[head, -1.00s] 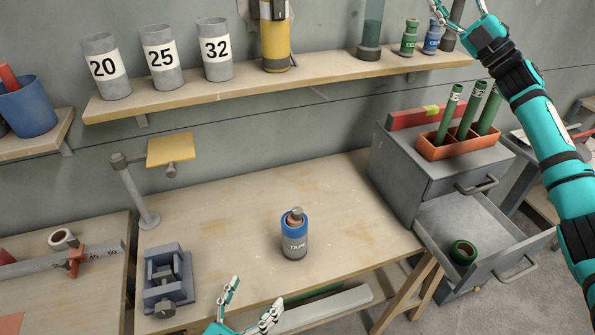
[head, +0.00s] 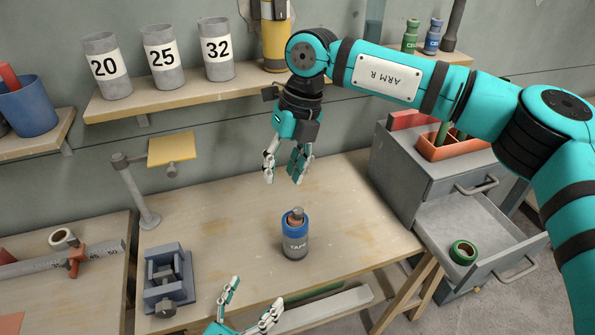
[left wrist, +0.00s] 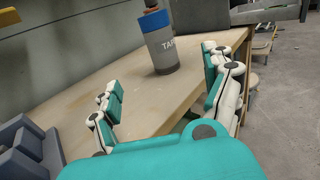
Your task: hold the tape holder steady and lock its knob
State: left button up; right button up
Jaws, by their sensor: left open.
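My left gripper (head: 250,303) is open and empty at the bench's front edge, below and left of the holder. In the left wrist view the holder (left wrist: 164,48) stands beyond the open fingers (left wrist: 165,85), apart from them; its top is cut off. My right gripper (head: 284,178) is open and empty, pointing down, above and behind the holder.
A grey vise (head: 167,283) stands at the bench's left, by a lamp-like stand (head: 140,195). A grey drawer cabinet (head: 430,175) is at the right, its open drawer holding a green tape roll (head: 463,252). A shelf (head: 190,91) runs behind. The bench around the holder is clear.

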pick_arm(q)
jog(key=x, duration=1.7)
jog(key=shift+w+d, duration=0.2)
pick_arm(e)
jog(key=d+h, duration=0.1)
jog(key=d+f+t+h, duration=0.1)
jog(key=shift+w+d+f+h, duration=0.15)
jog(key=shift+d+f+h, duration=0.05)
jog(key=shift+d+h, duration=0.15)
pick_arm(q)
jog(key=shift+c, duration=0.4)
